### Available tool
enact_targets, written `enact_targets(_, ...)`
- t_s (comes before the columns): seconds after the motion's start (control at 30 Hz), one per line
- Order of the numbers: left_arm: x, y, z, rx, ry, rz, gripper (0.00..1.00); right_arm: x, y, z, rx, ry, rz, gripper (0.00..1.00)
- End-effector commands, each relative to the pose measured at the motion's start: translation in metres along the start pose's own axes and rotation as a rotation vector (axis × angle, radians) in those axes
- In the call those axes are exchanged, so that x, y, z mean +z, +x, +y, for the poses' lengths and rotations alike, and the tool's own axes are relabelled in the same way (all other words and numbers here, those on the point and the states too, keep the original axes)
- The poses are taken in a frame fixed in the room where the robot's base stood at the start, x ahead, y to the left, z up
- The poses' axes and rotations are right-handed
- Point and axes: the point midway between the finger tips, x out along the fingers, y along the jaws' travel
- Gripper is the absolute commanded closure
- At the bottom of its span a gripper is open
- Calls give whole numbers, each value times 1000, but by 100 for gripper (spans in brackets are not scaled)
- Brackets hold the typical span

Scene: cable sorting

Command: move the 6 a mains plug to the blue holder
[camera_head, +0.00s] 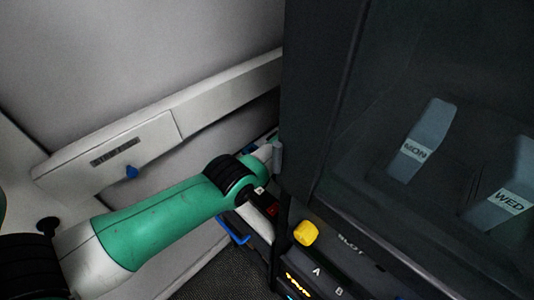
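My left arm, green and white, comes in from the left and reaches to the edge of a tall dark cabinet. Its far end passes out of sight at that edge, so my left gripper does not show. My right arm and gripper are not in view. I cannot make out a mains plug. A blue bar-like part (234,231) shows low beside the arm; I cannot tell whether it is the blue holder.
The dark cabinet (316,95) fills the right, with grey pieces marked MON (411,151) and WED (510,202) behind its dark front. A yellow knob (306,233) sits on a panel marked A and B below. A pale ledge (110,150) with a blue knob (131,172) runs behind my arm.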

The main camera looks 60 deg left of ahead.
Motion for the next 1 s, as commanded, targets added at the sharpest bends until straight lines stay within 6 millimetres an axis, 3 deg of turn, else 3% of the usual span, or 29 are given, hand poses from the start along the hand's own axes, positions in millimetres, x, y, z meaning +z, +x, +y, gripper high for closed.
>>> enact_targets(1.0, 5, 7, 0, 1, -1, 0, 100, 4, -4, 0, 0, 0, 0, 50)
